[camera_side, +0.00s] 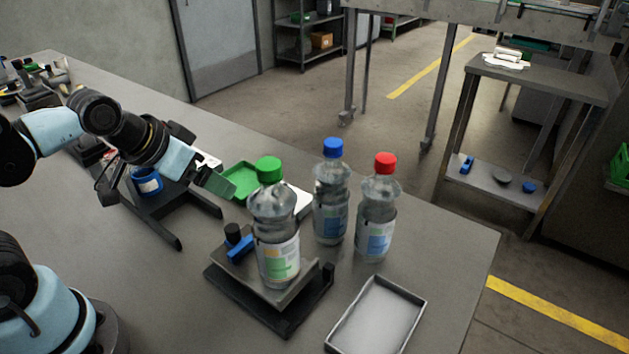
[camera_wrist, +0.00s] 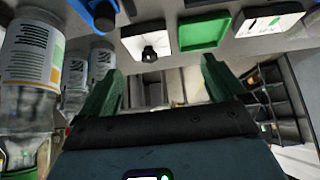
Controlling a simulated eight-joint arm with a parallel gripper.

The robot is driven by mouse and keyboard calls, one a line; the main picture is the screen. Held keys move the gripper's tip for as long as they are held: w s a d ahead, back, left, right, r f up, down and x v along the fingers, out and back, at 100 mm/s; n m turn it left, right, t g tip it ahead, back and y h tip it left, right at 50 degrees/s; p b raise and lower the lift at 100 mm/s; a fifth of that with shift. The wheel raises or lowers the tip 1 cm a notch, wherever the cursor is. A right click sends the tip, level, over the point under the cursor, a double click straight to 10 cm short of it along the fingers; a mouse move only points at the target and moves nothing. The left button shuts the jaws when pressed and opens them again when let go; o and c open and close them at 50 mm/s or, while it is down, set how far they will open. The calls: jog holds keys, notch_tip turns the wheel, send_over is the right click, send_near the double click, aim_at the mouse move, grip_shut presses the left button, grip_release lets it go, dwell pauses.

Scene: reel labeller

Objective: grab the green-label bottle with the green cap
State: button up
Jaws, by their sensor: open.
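The green-label bottle (camera_side: 277,245) with its green cap (camera_side: 268,169) stands upright on a small dark stand (camera_side: 270,305) in the side view. In the wrist view the picture is upside down, and this bottle (camera_wrist: 30,65) is large at the left edge, its cap (camera_wrist: 22,172) at the bottom corner. My gripper (camera_side: 217,185) is left of the bottle's upper part in the side view, apart from it. In the wrist view my gripper's (camera_wrist: 160,68) green fingers are spread with nothing between them; the bottle is outside them.
A blue-capped bottle (camera_side: 331,200) and a red-capped bottle (camera_side: 377,215) stand close behind and right of the green-capped one. A green tray (camera_side: 240,178) lies behind it, and an empty grey tray (camera_side: 378,318) lies at front right. A blue clamp piece (camera_side: 241,249) is on the stand.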

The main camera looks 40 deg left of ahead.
notch_tip(320, 180, up, 23)
jog(key=m+g, duration=0.2)
jog(key=g, duration=0.5)
send_over(270, 184)
jog(key=w+a, duration=0.1)
jog(key=shift+f, duration=8.4)
jog(key=shift+c, duration=0.3)
grip_shut()
